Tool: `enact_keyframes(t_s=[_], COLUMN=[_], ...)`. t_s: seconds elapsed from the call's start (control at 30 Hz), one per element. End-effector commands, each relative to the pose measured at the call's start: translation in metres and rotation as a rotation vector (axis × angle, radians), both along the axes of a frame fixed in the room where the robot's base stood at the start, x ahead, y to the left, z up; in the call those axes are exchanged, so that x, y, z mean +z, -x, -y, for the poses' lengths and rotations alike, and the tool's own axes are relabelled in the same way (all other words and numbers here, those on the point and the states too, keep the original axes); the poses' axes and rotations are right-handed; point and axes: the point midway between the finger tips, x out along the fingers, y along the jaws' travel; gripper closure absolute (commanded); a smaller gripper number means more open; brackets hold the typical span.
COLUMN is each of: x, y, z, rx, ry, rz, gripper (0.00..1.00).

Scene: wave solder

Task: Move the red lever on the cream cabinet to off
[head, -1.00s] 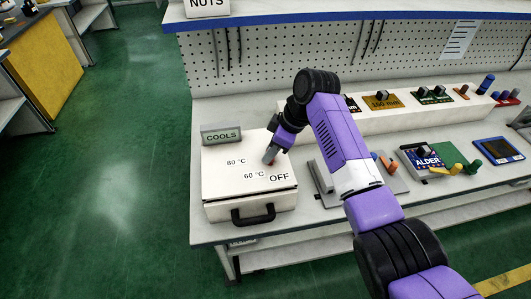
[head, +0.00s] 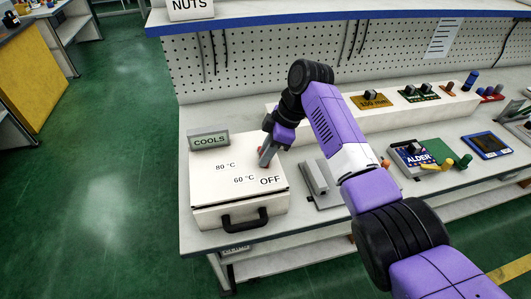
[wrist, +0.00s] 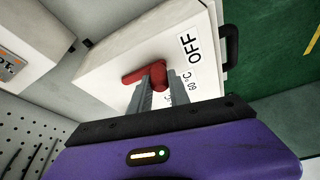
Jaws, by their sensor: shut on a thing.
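The cream cabinet (head: 215,190) stands at the left end of the bench, with a COOLS sign (head: 209,140) at its back. Its lid carries the marks 80 °C, 60 °C and OFF (head: 270,181). The OFF mark (wrist: 190,42) is to the lever's upper right there; the fingers partly cover the temperature marks.
A black handle (head: 245,219) sticks out from the cabinet's front. A grey device (head: 317,182) stands close to its right. Further right are an ALDER box (head: 413,160) and a blue tray (head: 486,146).

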Motion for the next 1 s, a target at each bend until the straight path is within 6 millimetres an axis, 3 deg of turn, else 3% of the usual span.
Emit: enact_keyframes(t_s=[0.03,0.13,0.47,1.0], x=[0.001,0.001,0.002,0.067], y=[-0.001,-0.001,-0.001,-0.002], z=[0.001,0.001,0.001,0.028], rx=[-0.001,-0.002,-0.002,-0.002], ry=[0.001,0.001,0.0,0.0], rz=[0.003,0.001,0.001,0.002], gripper=[0.72,0.55,0.55,0.55])
